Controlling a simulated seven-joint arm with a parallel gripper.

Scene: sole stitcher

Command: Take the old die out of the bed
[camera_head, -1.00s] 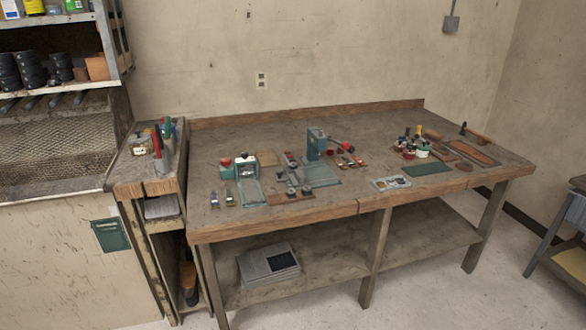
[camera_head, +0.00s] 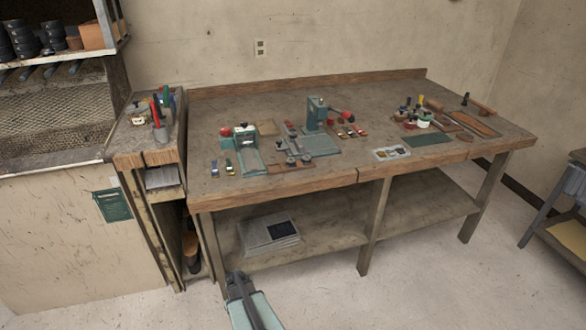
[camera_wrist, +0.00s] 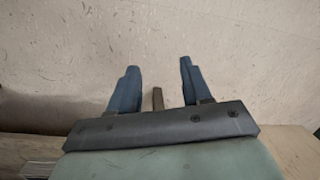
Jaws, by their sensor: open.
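A small green machine with a long flat bed (camera_head: 250,163) stands at the left of the workbench; it has a red knob (camera_head: 226,131) beside it. A taller green press (camera_head: 315,117) with a green base plate and a red-ended lever stands at the bench's middle. The old die is too small to make out, and I cannot tell which bed holds it. My gripper shows in the wrist view (camera_wrist: 158,78) with two blue fingers apart and nothing between them. In the head view my arm is low in front of the bench, well away from both machines.
Grey metal parts (camera_head: 292,150) stand between machine and press. Jars and tools (camera_head: 420,113) crowd the right. A side stand (camera_head: 150,150) holds tools. The bench's front edge (camera_head: 290,189) lies between my arm and the top.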

